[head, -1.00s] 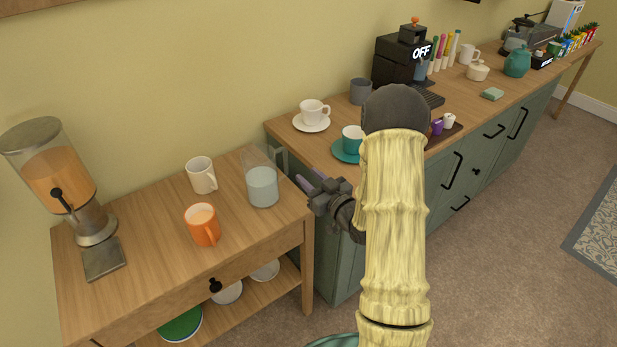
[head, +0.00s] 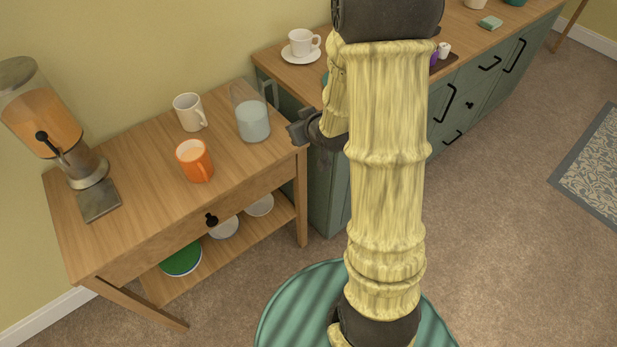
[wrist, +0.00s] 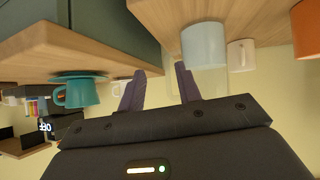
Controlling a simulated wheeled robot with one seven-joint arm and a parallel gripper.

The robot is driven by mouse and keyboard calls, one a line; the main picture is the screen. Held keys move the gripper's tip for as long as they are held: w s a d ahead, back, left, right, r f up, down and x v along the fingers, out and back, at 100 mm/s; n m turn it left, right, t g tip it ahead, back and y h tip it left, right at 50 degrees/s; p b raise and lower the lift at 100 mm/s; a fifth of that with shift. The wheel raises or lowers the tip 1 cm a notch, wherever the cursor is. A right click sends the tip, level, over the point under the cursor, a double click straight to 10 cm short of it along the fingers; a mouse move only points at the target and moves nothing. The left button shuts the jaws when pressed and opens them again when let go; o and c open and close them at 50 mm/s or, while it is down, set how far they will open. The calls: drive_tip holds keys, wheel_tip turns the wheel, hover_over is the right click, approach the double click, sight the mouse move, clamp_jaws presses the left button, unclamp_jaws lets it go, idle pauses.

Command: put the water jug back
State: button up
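The water jug (head: 253,122) is clear glass with pale bluish water. It stands upright on the small wooden table (head: 130,165), near its right end, with its handle towards the green cabinet. My gripper (head: 293,132) is just right of the jug in the head view, its fingers mostly hidden there. In the wrist view, which is upside down, my gripper's (wrist: 159,88) two purple fingers are apart with nothing between them. The jug (wrist: 204,45) shows beyond the fingers, slightly to the right. Whether they touch cannot be told.
An orange mug (head: 195,161) and a white mug (head: 189,112) stand left of the jug. A juice dispenser (head: 45,110) stands at the table's left. The green cabinet (head: 330,195) adjoins on the right, with a white cup (head: 301,42) and a teal cup (wrist: 77,93) on top.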

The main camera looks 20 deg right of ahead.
drive_tip(key=s+a+r+m+g, duration=0.1)
drive_tip(key=s+g, duration=0.3)
drive_tip(key=s, duration=0.5)
drive_tip(key=s+a+r+m+g+h, duration=0.1)
drive_tip(key=s+a+g, duration=0.3)
drive_tip(key=s, duration=0.5)
drive_tip(key=shift+s+r, duration=0.2)
drive_tip(key=shift+r, duration=0.1)
drive_tip(key=w+p+v, duration=0.1)
drive_tip(key=p+v, duration=0.7)
drive_tip(key=w+p+v, duration=0.2)
drive_tip(key=p+v, duration=0.6)
drive_tip(key=shift+w+r+p, duration=0.3)
drive_tip(key=shift+r+p, duration=0.05)
drive_tip(key=shift+r, duration=0.1)
